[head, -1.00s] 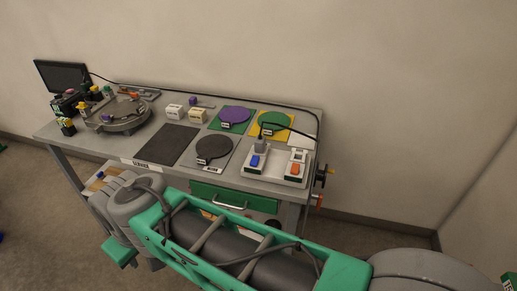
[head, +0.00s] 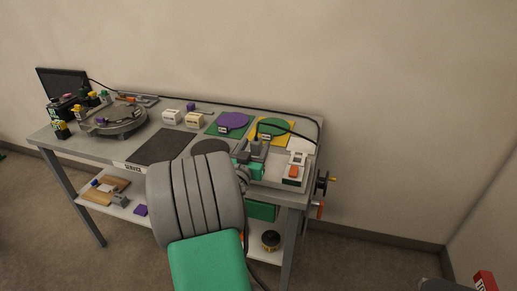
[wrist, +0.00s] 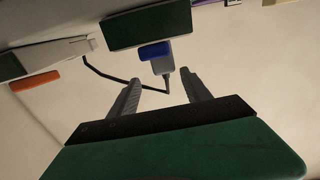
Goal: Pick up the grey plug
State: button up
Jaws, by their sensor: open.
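The grey plug (head: 256,144) stands upright on the socket box with the blue switch, at the right end of the bench. In the wrist view the plug (wrist: 161,67) appears just beyond the blue switch (wrist: 155,51), with its black cable running off it. My gripper (wrist: 163,84) is open and empty there. Its two fingers point towards the plug, one to each side, and the plug appears a little ahead of the tips. In the head view my gripper (head: 255,158) is low in front of the plug, and my arm hides part of the socket box.
A second box with an orange switch (head: 294,171) stands right of the plug. Green and yellow mats with round pads (head: 271,127) lie behind it. The black cable (head: 295,132) crosses there. A dark mat (head: 160,147) and a turntable (head: 113,120) are farther left.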

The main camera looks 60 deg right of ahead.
aim_at(259, 138)
jog(key=shift+w+d+f, duration=0.15)
jog(key=shift+f, duration=0.15)
jog(key=d, duration=0.2)
jog(key=w+d+p, duration=0.1)
jog(key=d, duration=0.1)
jog(key=d+p, duration=0.1)
jog(key=d, duration=0.2)
jog(key=shift+w+f, duration=0.25)
jog(key=shift+f, duration=0.15)
jog(key=shift+c, duration=0.3)
grip_shut()
